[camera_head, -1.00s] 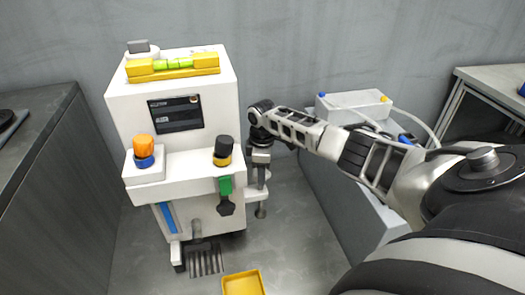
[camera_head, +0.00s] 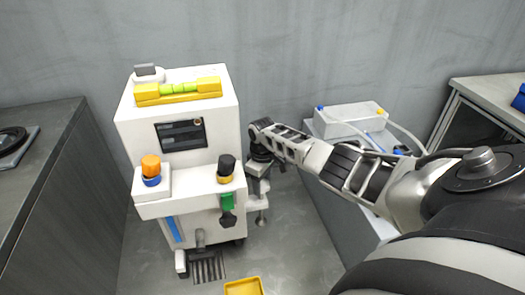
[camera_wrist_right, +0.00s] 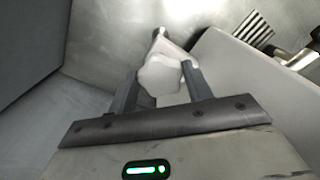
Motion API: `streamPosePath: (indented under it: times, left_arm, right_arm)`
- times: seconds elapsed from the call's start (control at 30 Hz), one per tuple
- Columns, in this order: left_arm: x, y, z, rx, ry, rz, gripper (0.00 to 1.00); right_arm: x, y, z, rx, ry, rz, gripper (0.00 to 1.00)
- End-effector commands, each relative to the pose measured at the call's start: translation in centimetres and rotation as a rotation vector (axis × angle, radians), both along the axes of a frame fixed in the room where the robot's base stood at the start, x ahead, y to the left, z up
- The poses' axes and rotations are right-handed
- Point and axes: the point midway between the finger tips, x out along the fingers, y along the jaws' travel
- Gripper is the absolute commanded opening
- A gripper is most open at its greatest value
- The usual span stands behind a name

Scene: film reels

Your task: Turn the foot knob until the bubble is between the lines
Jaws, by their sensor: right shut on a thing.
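The white machine (camera_head: 140,125) stands on the floor with a yellow spirit level (camera_head: 150,92) on its top. The level's green vial (camera_head: 180,89) shows, but the bubble and lines are too small to read. My right gripper (camera_head: 258,172) is low beside the machine's right side. In the right wrist view, its two dark fingers are shut on the pale foot knob (camera_wrist_right: 160,78), one on each side. The knob's far side and the fingertips are partly hidden. My left gripper is not in view.
An orange-and-blue knob (camera_head: 151,170) and a black-and-yellow knob (camera_head: 226,169) stand on the machine's front ledge. A yellow tray (camera_head: 243,287) and a dark floor grate (camera_head: 208,268) lie in front. A grey cabinet (camera_head: 70,195) stands left; a white box (camera_head: 350,117) sits right.

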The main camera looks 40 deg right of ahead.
Motion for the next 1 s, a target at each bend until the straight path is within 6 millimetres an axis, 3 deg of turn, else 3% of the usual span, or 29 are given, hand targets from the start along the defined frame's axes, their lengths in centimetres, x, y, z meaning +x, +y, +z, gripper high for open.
streamPosePath:
  times: [0.23,0.27,0.33,0.73,1.0]
  left_arm:
    - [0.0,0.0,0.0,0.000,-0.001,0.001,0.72]
    - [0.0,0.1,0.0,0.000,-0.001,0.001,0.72]
    - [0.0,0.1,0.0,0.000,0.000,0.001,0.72]
    - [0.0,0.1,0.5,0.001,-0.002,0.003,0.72]
    - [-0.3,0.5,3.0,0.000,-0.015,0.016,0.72]
  right_arm:
    - [-0.1,0.0,-0.1,-0.001,0.002,-0.001,0.27]
    - [-0.1,0.0,-0.1,-0.001,0.002,-0.001,0.52]
    - [-0.1,0.0,-0.1,-0.001,0.002,0.000,0.72]
    - [0.0,-0.1,0.9,-0.001,-0.001,0.001,0.72]
    - [0.0,-0.1,6.6,-0.002,-0.003,0.002,0.72]
